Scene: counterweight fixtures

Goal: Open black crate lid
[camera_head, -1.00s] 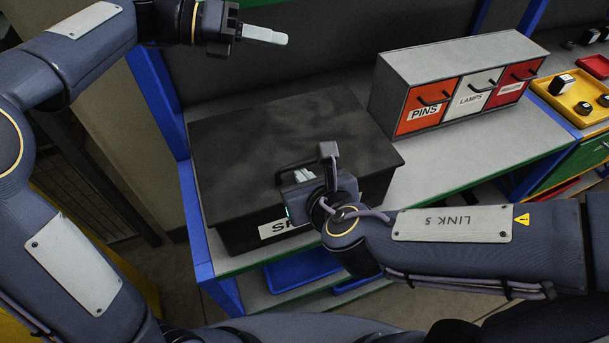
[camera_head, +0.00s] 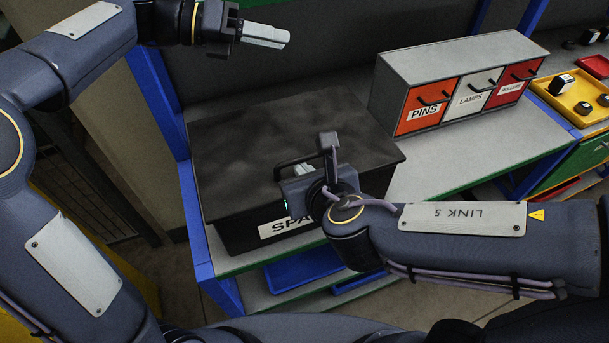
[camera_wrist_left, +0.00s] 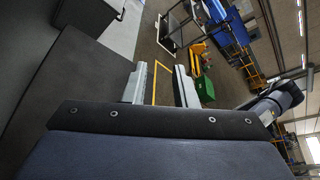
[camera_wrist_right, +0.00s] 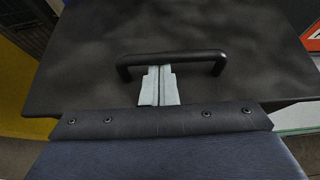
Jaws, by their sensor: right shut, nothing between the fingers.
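The black crate (camera_head: 240,235) stands on the workbench with its flat black lid (camera_head: 260,130) on top; the lid looks down, and I cannot tell if its front edge is slightly raised. The lid's bar handle (camera_wrist_right: 172,57) shows whole in the right wrist view. My right gripper (camera_wrist_right: 158,72) is shut and empty, its fingertips at the middle of the handle bar. I cannot tell whether they touch it or reach under it. In the head view, my right wrist hides the fingers and part of the handle. My left gripper (camera_head: 264,35) is open and empty, above and behind the crate.
A grey drawer unit (camera_head: 455,85) with labelled drawers stands right of the crate. A yellow tray (camera_head: 575,100) with small parts is further right. Blue bins (camera_head: 300,268) sit on the lower shelf. A blue post (camera_head: 165,100) rises at the crate's left. Bare bench lies below the drawers.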

